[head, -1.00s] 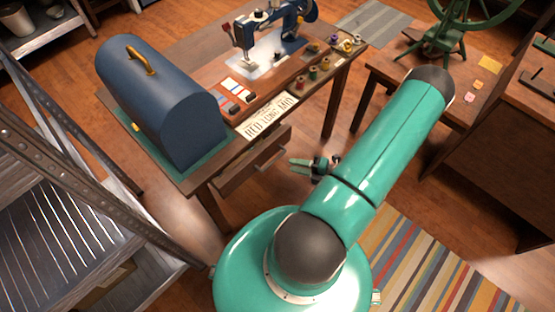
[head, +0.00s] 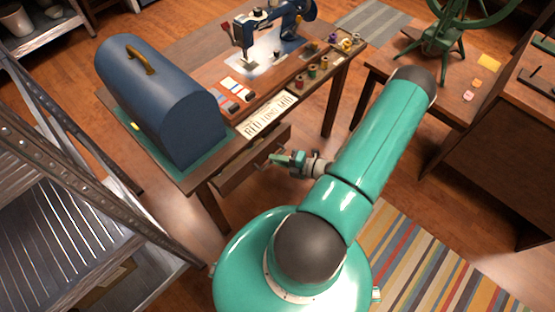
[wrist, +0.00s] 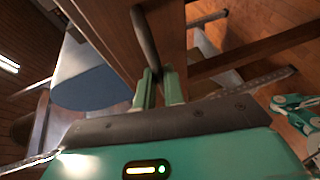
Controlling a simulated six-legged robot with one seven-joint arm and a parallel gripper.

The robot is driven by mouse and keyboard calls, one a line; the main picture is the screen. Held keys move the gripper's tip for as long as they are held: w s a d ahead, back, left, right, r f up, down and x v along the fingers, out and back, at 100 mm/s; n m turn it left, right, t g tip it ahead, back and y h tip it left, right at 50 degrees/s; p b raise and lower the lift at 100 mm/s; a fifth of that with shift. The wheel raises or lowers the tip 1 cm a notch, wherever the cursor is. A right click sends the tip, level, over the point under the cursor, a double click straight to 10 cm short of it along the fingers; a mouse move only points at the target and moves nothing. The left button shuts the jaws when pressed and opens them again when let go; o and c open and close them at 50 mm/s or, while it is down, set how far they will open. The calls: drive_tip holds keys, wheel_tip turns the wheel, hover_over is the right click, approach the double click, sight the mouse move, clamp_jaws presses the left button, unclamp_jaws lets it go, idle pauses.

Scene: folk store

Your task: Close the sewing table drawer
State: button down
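The sewing table (head: 185,172) is wooden, and its drawer (head: 240,170) sticks out partway from its front edge. The drawer's bar handle (wrist: 146,38) shows up close in the wrist view. My gripper (head: 272,159) is at the drawer front, by the handle. In the wrist view, the two green fingers of my gripper (wrist: 160,78) are apart, and the handle's near end lies at the gap between their tips. I cannot tell if they touch it. In the head view my gripper hides part of the handle.
On the table stand a blue domed case (head: 165,105), a sewing machine (head: 270,30), a paper sign (head: 266,116) and several thread spools. A metal shelf (head: 60,215) is at left. A striped rug (head: 440,265) and a side table (head: 400,60) are at right.

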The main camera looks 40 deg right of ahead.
sight(259, 145)
drive_tip(key=w, duration=0.9)
drive_tip(key=c, duration=1.5)
unclamp_jaws()
drive_tip(key=shift+w, duration=0.15)
drive_tip(key=shift+s+a, duration=0.1)
drive_tip(key=shift+s, duration=0.1)
drive_tip(key=v, duration=1.3)
drive_tip(key=shift+s+r, duration=0.2)
drive_tip(key=shift+s, duration=0.15)
